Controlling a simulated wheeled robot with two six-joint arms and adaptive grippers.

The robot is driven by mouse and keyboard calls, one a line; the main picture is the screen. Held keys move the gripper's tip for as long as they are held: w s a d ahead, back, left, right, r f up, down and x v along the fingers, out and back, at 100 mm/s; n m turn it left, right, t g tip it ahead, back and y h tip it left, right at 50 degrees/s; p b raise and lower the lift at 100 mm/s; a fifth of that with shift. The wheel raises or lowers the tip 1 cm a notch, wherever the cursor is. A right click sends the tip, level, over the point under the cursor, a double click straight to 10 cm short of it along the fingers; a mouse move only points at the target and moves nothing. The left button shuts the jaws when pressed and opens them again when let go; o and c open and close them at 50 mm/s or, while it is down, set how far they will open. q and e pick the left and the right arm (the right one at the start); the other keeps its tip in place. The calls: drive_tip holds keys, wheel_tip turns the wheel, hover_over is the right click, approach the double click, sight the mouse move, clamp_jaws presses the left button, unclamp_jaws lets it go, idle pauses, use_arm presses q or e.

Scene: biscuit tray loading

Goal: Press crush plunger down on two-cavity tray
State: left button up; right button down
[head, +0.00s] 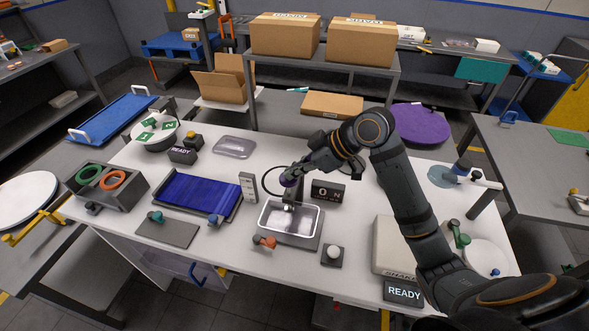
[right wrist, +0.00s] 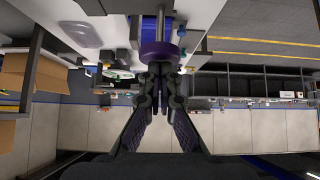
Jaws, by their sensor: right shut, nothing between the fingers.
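A pale, clear-looking tray (head: 305,222) sits on a dark base at the front middle of the white table; I cannot make out two separate cavities. The crush plunger (head: 289,206) stands upright over the tray, its lower end at or just above it. In the right wrist view the plunger's purple collar (right wrist: 158,50) shows just beyond my fingertips. My right gripper (right wrist: 160,72) is shut and empty, its tips at the collar; I cannot tell whether they touch. In the head view this gripper (head: 292,179) hangs over the tray. My left gripper is out of view.
A blue slatted tray (head: 197,196) lies left of the press, with a small white block (head: 248,187) between. A dark display box (head: 327,191) stands right behind the tray. An orange-handled knob (head: 265,241) and a white button (head: 333,252) are in front.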

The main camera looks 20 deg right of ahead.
sight(288, 193)
drive_tip(key=f, duration=0.2)
drive_tip(key=f+b, duration=0.1)
drive_tip(key=f, duration=0.1)
drive_tip(key=f+b, duration=0.1)
drive_tip(key=f, duration=0.1)
drive_tip(key=shift+s+d, duration=0.1)
drive_tip(key=shift+s, duration=0.25)
use_arm(q)
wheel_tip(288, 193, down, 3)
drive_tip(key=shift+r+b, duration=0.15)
drive_tip(key=shift+b, duration=0.15)
use_arm(e)
drive_tip(key=shift+f, duration=0.15)
use_arm(q)
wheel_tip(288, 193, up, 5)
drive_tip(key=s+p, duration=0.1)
drive_tip(key=p, duration=0.4)
use_arm(e)
drive_tip(key=r, duration=0.3)
drive_tip(key=w+r, duration=0.1)
drive_tip(key=r, duration=0.1)
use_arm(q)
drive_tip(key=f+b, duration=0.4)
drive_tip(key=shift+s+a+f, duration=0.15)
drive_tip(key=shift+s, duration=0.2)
use_arm(e)
drive_tip(key=v, duration=1)
drive_tip(key=shift+s, duration=0.25)
drive_tip(key=shift+r, duration=0.15)
